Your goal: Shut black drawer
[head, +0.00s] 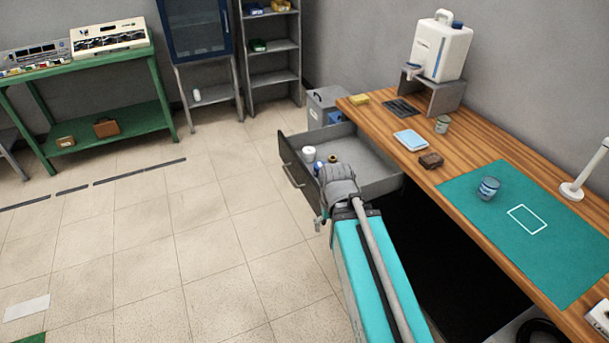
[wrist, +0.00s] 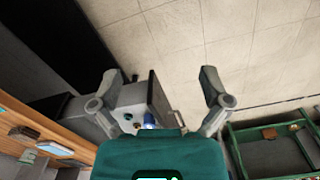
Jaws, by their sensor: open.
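The black drawer (head: 296,182) is pulled out from under the wooden desk, its dark front and bar handle facing left in the head view. Its grey tray holds a white container (head: 309,154) and other small items. In the wrist view the drawer front (wrist: 158,100) shows edge-on between my fingers, with the handle (wrist: 176,118) to its right. My gripper (wrist: 162,80) is open and empty, with its fingers spread. In the head view my arm reaches over the drawer's near side and partly hides it. I cannot tell whether my gripper touches the drawer.
The wooden desk (head: 383,125) carries a green mat (head: 540,250), a cup (head: 488,188), a brown block (head: 431,160) and a white dispenser (head: 441,48). A grey bin (head: 324,105) stands behind the drawer. The tiled floor (head: 190,240) left of the drawer is clear.

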